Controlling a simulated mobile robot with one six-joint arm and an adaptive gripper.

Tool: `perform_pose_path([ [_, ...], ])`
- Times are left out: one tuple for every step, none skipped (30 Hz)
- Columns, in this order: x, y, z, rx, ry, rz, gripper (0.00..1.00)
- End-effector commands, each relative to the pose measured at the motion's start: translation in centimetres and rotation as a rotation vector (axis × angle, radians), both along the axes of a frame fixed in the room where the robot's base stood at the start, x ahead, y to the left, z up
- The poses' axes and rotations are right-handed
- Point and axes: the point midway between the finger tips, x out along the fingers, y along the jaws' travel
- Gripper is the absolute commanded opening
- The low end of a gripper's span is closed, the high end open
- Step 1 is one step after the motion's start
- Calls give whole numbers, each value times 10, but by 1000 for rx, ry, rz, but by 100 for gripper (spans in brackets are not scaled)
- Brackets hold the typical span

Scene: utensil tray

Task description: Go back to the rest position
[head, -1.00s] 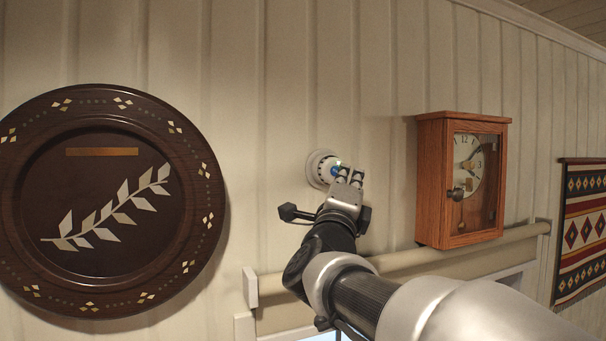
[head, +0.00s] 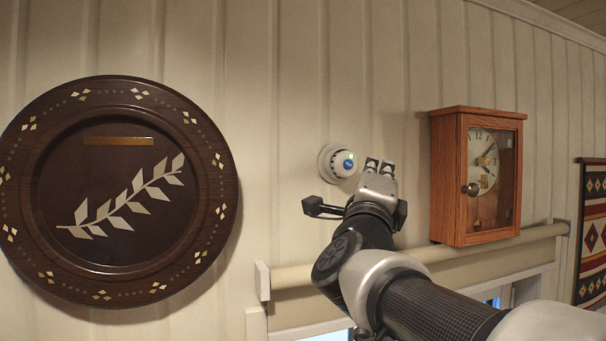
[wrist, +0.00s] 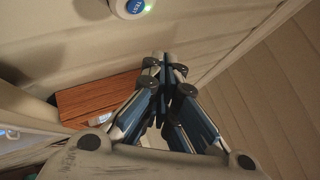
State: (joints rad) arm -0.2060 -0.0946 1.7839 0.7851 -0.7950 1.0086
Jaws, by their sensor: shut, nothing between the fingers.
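My gripper (head: 380,166) is raised in front of the panelled wall, just right of a round white wall device with a blue centre (head: 342,162). Its fingers are shut with nothing between them, and a gap shows between them and the device in the head view. In the wrist view my gripper (wrist: 163,62) has its fingertips together, and the white device (wrist: 130,7) shows at the top edge.
A wooden wall clock (head: 462,178) hangs right of my gripper; its case also shows in the wrist view (wrist: 95,100). A large dark decorated plate (head: 60,190) hangs at left. A rolled blind (head: 300,278) lies below, and a patterned hanging (head: 592,240) is at far right.

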Motion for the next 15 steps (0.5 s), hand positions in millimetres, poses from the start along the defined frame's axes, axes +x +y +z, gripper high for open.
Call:
perform_pose_path([
  [0,0,0,0,0,0,0],
  [0,0,0,0,0,0,0],
  [0,0,0,-1,0,0,0],
  [0,1,-2,-5,4,1,0],
  [0,1,-4,-15,12,5,0],
  [-1,4,-11,-36,31,14,0],
  [-2,7,-19,-61,53,24,0],
  [-2,11,-30,-98,83,37,0],
  [-5,17,-48,-158,133,58,0],
  [-7,23,-66,-213,180,80,0],
  [-10,29,-85,-275,230,102,0],
  [-15,37,-113,-361,300,133,0],
  [-20,43,-134,-427,352,157,0],
  [-26,48,-157,-495,405,180,0],
  [-34,54,-186,-581,472,212,0],
])
